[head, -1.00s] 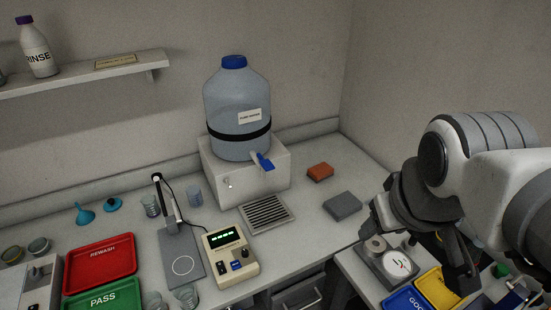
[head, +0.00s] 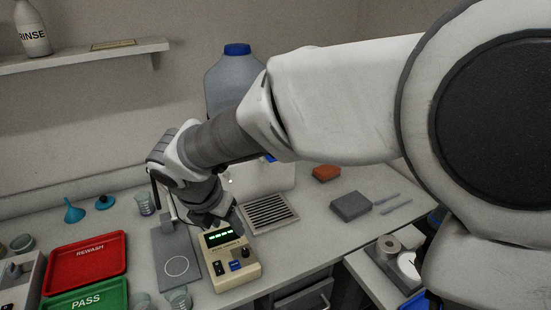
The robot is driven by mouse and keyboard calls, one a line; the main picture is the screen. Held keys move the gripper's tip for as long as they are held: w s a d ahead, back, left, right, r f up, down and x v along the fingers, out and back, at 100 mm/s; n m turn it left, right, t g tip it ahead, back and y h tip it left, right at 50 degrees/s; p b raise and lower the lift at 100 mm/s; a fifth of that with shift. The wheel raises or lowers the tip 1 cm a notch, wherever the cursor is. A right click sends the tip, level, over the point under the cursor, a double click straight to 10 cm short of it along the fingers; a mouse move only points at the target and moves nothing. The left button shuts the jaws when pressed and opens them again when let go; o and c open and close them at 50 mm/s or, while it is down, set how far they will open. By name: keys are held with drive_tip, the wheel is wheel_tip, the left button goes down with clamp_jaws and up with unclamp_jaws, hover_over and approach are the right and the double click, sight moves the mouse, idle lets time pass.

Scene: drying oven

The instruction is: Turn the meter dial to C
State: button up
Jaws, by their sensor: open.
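The meter (head: 231,258) is a beige box with a lit green display (head: 219,237), standing on the bench. Its front panel carries a blue control (head: 236,266), a dark switch-like part and a small dark knob (head: 246,252). I cannot read any letters or tell where the dial points. My gripper (head: 217,222) is open, low over the bench at the meter's back edge. Its fingers are partly hidden and small, and I cannot tell whether they touch the meter. They look empty.
A grey stand with a flat base (head: 178,270) is left of the meter, with glass beakers (head: 178,299) near. Red REWASH (head: 85,264) and green PASS (head: 87,299) trays lie left. A drain grille (head: 268,213) is right. My arm partly covers the water bottle (head: 228,75).

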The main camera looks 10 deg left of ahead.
sight(245, 251)
drive_tip(key=shift+n, duration=0.3)
drive_tip(key=b+x, duration=0.3)
drive_tip(key=x, duration=1.4)
drive_tip(key=shift+w+a+f+b, duration=0.1)
drive_tip(key=shift+w+f+b, duration=0.1)
drive_tip(key=shift+f+b, duration=0.1)
clamp_jaws()
